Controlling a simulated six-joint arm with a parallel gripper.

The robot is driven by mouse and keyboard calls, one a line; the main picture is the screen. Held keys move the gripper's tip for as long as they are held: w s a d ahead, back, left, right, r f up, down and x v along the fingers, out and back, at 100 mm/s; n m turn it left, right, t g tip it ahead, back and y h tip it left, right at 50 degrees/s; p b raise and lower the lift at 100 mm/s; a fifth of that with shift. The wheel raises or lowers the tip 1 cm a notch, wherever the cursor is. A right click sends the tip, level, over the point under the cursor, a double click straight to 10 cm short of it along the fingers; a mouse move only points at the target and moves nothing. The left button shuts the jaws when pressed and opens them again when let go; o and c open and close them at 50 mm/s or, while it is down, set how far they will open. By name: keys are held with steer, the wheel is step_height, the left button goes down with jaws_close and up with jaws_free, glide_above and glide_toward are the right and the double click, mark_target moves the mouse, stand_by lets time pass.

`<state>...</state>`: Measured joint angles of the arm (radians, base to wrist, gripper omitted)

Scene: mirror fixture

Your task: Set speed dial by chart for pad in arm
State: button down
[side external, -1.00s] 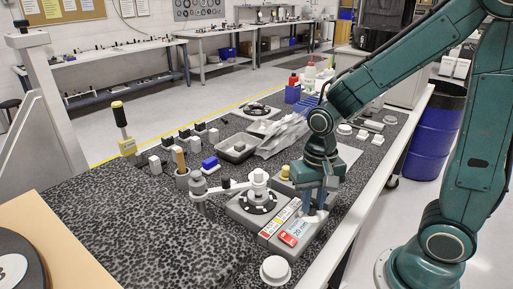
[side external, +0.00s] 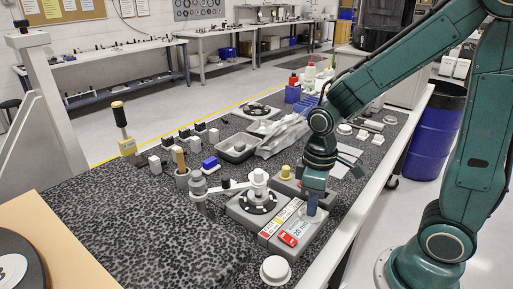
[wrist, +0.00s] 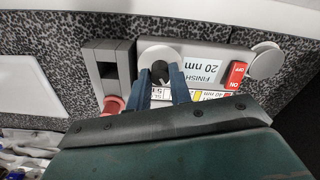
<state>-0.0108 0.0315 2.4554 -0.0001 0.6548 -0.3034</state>
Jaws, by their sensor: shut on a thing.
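My gripper (side external: 311,208) points down at the right end of the grey machine box. In the wrist view its blue fingers (wrist: 160,80) are shut on the dark knob of the speed dial, which sits on a pale round disc (wrist: 152,50). The dial's setting cannot be read. The chart (side external: 284,217), with red and yellow bands, lies on the box left of my gripper, partly hidden in the wrist view. A label (wrist: 207,64) reads "FINISH 20 nm". The swing arm (side external: 230,187) reaches over a dark round plate (side external: 259,204); the pad's colour is unclear.
A red ON/OFF switch (side external: 288,239) is beside the label. A white round piece (side external: 275,269) stands near the front edge. A yellow knob (side external: 285,171) stands behind the box. A grey tray (side external: 238,151) and several small blocks lie further back.

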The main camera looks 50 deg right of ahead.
steer(key=n, duration=0.5)
steer(key=shift+n, duration=0.3)
stand_by(0.4)
steer(key=c, duration=1.3)
jaws_free()
steer(key=shift+o, duration=0.2)
step_height(320, 180, up, 14)
